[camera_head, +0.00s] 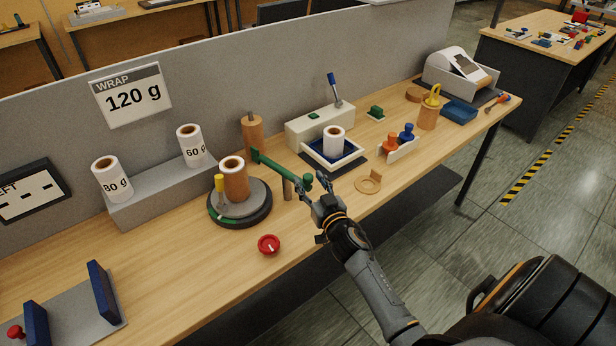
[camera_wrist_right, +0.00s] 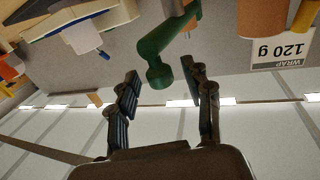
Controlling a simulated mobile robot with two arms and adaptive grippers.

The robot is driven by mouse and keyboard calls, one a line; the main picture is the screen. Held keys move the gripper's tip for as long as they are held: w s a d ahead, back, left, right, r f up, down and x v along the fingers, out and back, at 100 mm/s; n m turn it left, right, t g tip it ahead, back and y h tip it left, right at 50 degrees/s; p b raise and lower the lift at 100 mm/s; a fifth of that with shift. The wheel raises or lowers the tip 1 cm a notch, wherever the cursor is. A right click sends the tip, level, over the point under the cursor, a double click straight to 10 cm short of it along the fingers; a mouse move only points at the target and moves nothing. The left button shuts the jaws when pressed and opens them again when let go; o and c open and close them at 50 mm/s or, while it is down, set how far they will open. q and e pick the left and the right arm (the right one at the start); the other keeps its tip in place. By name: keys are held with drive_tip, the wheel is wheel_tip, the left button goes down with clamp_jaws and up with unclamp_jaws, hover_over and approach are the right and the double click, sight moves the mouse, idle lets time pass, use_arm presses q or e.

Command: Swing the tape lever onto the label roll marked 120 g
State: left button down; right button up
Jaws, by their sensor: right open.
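The green tape lever (camera_head: 278,167) reaches from a wooden post to a round knob in the head view. In the right wrist view its green end (camera_wrist_right: 158,72) lies between the fingertips. My right gripper (camera_head: 312,184) is open around or just beside that end; contact is unclear. A brown roll with a white top (camera_head: 233,182) stands on a dark turntable (camera_head: 255,215). The roll marked 80 g (camera_head: 112,180) and the roll marked 60 g (camera_head: 191,148) stand on a grey step. An unmarked-looking white roll (camera_head: 334,141) stands in a blue-lined tray. A sign (camera_head: 133,98) reads WRAP 120 g.
Red and blue stamps (camera_head: 398,142) stand further right. A grey fixture with blue blocks (camera_head: 102,290) is at the left. A grey panel (camera_head: 240,75) closes the back.

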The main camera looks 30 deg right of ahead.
drive_tip(key=shift+w+d, duration=0.2)
drive_tip(key=shift+w, duration=0.65)
drive_tip(key=shift+c, duration=0.2)
clamp_jaws()
